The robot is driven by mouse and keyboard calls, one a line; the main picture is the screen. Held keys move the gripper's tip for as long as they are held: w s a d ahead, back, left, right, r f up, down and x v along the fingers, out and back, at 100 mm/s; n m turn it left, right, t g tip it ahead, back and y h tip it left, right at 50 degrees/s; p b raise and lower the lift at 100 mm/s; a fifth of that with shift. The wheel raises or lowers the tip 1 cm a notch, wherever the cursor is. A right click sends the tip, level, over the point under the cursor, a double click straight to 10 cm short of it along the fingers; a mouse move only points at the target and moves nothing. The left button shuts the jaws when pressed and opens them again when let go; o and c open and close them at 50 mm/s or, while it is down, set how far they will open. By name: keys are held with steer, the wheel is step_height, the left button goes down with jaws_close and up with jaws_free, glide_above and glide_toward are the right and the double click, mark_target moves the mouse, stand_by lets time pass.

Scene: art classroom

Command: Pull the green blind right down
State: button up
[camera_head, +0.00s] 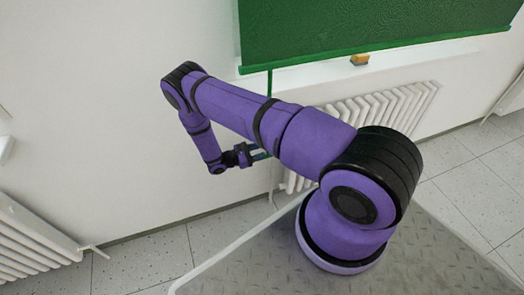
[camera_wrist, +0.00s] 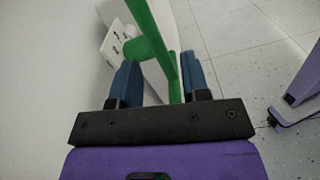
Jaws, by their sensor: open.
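The green blind (camera_head: 350,25) hangs at the upper right of the head view, its bottom bar (camera_head: 350,59) above the white sill. A thin green pull (camera_head: 269,82) hangs from near the bar's left end and passes behind my arm. My gripper (camera_head: 262,154) is beside the wall, below the blind's left corner. In the wrist view, the blue fingers of my gripper (camera_wrist: 160,80) are spread. The green pull (camera_wrist: 173,75) lies between them, nearer the right finger, with a gap to the left one. Whether it touches the right finger is unclear.
A white radiator (camera_head: 375,115) is on the wall under the sill (camera_head: 310,77). Another radiator (camera_head: 30,240) is at the lower left. Tiled floor (camera_head: 150,260) is clear beside the wall.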

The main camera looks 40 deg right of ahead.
steer(key=v, duration=0.9)
steer(key=shift+s+f, duration=0.1)
